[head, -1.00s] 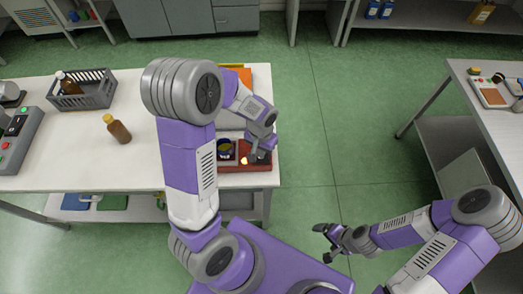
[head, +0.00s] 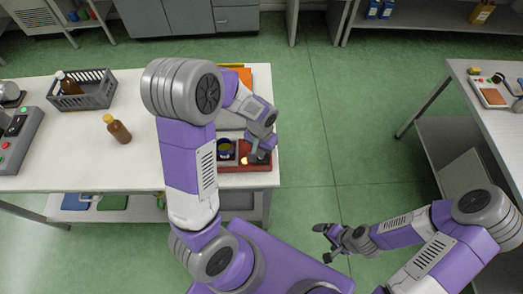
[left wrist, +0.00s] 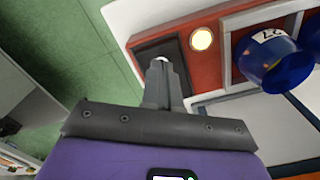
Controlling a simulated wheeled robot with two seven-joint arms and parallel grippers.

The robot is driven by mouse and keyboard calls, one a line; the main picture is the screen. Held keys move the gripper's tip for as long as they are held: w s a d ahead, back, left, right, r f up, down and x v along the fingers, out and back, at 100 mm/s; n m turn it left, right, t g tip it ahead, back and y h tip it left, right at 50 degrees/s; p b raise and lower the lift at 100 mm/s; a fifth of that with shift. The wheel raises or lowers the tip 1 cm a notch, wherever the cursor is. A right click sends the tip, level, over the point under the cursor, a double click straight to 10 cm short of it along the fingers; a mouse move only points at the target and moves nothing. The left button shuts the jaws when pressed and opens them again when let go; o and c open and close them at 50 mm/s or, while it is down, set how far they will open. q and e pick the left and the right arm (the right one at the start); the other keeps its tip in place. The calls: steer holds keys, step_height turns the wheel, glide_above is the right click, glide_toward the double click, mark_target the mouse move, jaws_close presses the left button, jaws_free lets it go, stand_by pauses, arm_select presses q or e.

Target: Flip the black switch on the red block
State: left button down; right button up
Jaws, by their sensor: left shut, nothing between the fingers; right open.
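The red block (head: 230,167) sits at the right front edge of the white table, and it also fills the upper part of the left wrist view (left wrist: 214,62). The dark switch plate (left wrist: 174,47) is on it, beside a round, glowing pale lamp (left wrist: 201,39). My left gripper (head: 254,152) is shut and empty over the switch end. Its fingertips (left wrist: 160,62) are at the plate and hide part of the switch; I cannot tell whether they touch it or which way it is tilted. My right gripper (head: 325,242) is open and empty over the floor, away from the table.
A blue cup-like thing (left wrist: 272,62) stands beside the lamp on the block. A brown bottle (head: 118,129) and a grey crate (head: 84,92) are further left on the white table (head: 90,150). Another table (head: 480,100) is at right, with green floor between.

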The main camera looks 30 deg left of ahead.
arm_select(q)
steer(key=shift+f+b, duration=0.9)
steer(key=shift+f, duration=0.15)
stand_by(0.5)
steer(key=shift+r+p, duration=2.85)
steer(key=shift+r, duration=0.75)
steer(key=shift+f, duration=0.1)
